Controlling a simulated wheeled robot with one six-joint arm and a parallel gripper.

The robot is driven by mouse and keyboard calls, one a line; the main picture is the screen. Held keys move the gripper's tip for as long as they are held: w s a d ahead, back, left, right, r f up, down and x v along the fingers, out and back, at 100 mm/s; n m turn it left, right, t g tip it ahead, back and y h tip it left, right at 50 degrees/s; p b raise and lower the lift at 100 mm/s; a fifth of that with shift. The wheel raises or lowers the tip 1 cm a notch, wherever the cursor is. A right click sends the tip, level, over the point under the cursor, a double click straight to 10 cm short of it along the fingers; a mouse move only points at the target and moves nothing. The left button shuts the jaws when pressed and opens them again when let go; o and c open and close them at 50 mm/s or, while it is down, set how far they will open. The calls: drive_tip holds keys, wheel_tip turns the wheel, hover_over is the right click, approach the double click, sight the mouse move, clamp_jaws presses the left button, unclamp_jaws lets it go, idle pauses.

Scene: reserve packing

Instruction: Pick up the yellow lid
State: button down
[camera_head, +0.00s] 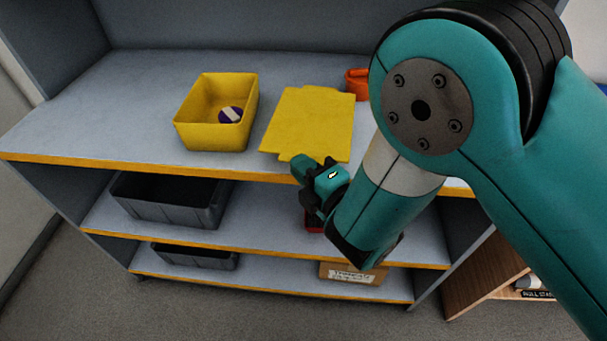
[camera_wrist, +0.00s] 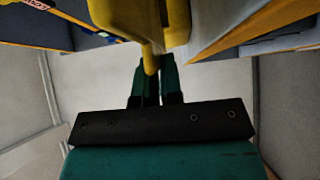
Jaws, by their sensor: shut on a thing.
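The yellow lid (camera_head: 312,122) is a flat sheet with notched corners at the top shelf, right of the yellow bin (camera_head: 203,129). My gripper (camera_head: 308,168) is at the lid's front edge, by the shelf's front edge. In the wrist view, my gripper's fingers (camera_wrist: 156,78) are closed around a narrow yellow part of the lid (camera_wrist: 150,58). I cannot tell whether the lid rests on the shelf or is slightly raised. The fingertips are partly hidden in the head view.
The yellow bin is open and holds a purple and white round thing (camera_head: 230,115). An orange container (camera_head: 356,82) stands behind the lid, partly hidden by my arm. Lower shelves hold grey bins (camera_head: 170,200) and a cardboard box (camera_head: 350,275). The top shelf is clear at left.

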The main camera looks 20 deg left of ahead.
wheel_tip(320, 180, up, 16)
drive_tip(key=p, duration=1)
drive_tip(key=shift+f, duration=0.1)
